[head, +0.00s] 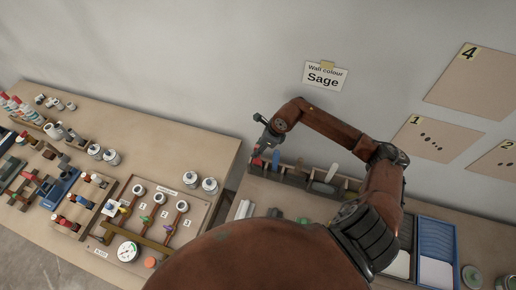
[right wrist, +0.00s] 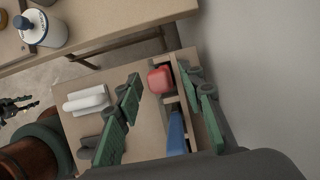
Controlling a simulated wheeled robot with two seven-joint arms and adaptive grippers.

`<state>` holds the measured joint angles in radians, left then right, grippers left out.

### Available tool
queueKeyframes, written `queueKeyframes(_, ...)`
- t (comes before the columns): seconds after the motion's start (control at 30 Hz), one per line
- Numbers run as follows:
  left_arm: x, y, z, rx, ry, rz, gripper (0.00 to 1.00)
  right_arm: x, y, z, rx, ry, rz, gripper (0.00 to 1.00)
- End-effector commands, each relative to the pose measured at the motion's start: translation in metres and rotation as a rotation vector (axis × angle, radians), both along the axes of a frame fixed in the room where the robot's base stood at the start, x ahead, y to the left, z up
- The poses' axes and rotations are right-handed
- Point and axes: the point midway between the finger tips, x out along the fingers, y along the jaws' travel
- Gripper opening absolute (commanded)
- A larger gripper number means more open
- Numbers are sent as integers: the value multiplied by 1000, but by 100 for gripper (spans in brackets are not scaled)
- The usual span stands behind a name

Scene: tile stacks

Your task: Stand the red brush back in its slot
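The red brush (right wrist: 160,79) shows as a red block at the end compartment of the wooden rack (right wrist: 211,133) in the right wrist view. It seems to stand there, but its lower part is hidden. In the head view a small red patch (head: 257,161) shows at the rack's left end. My right gripper (right wrist: 165,95) is open, with its green fingers apart on either side of the red brush; I see no contact. In the head view my right gripper (head: 263,146) is over the rack's left end. A dark jointed part (right wrist: 15,105) at the wrist view's left edge may be my left gripper.
A blue item (right wrist: 177,131) stands in the neighbouring compartment. White (right wrist: 86,100) and dark items lie in front of the rack. A blue tray (head: 436,244) is at the right. A gap separates this table from the left table (head: 200,140), which is crowded. The wall is close behind.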

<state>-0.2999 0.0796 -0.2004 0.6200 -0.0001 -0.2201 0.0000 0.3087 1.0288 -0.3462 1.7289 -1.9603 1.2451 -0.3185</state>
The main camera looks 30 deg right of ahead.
Motion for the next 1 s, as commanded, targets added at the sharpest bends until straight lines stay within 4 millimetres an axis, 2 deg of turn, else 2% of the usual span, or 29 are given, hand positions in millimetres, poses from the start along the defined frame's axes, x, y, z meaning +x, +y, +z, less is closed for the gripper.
queueKeyframes(0.2,-2,3,0,3,2,1,34,0,0,1,-1,1,0,36)
queueKeyframes(0.33,-1,2,0,2,1,1,34,-3,-4,10,-2,-1,0,36)
queueKeyframes(0.8,0,1,0,1,0,0,34,-30,-25,92,-3,-1,1,36)
queueKeyframes(1.0,0,0,0,0,0,0,34,-35,-30,108,-1,1,0,36)
